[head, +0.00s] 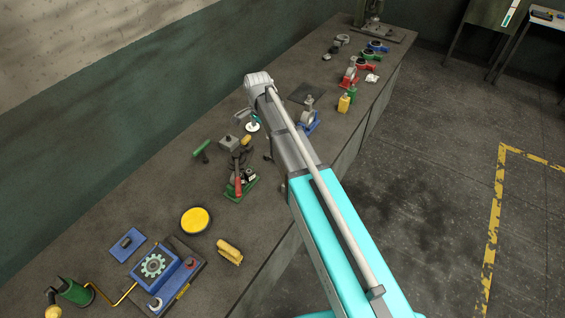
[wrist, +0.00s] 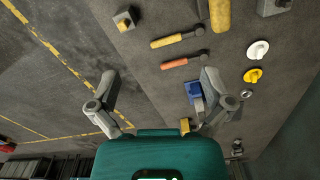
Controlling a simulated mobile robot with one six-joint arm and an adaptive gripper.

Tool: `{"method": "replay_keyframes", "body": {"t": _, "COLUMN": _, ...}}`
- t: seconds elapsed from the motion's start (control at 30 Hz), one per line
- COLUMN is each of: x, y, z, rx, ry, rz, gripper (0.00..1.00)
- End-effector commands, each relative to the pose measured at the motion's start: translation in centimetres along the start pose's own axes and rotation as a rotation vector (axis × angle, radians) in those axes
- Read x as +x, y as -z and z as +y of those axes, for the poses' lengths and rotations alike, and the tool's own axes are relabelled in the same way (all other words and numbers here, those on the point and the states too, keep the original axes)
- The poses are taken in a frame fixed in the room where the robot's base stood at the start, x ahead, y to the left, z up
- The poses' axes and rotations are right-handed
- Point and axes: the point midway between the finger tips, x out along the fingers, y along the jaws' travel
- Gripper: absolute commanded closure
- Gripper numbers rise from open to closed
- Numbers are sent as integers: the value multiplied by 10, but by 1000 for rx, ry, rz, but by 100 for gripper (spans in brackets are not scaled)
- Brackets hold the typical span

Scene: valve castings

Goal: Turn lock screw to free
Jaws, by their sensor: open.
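I cannot tell for sure which part is the lock screw. A blue fixture with a pale gear-like wheel (head: 153,265) sits on a dark base at the lower left of the head view, with a red knob (head: 191,264) and a light round fitting (head: 155,304) near its corners. In the wrist view my gripper (wrist: 160,92) is open, its two grey fingers spread wide with nothing between them. It hangs above the bench, apart from the things on it. In the head view my arm mostly hides the gripper.
The long dark bench (head: 95,220) runs along a green wall. A yellow round dish (head: 195,221), a yellow part (head: 229,252), a green-handled tool (head: 201,150) and a green-based device (head: 241,187) stand on it. A blue-based casting (head: 309,120) is right of my arm.

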Motion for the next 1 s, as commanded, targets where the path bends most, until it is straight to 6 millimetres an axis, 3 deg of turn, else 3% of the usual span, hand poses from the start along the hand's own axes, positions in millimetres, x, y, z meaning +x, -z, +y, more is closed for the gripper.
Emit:
{"method": "replay_keyframes", "body": {"t": 0.4, "x": 38, "y": 8, "z": 40, "rx": -245, "ry": 0, "rz": 0, "gripper": 0}}
{"method": "replay_keyframes", "body": {"t": 1.0, "x": 79, "y": 16, "z": 88, "rx": -570, "ry": 0, "rz": 0, "gripper": 0}}
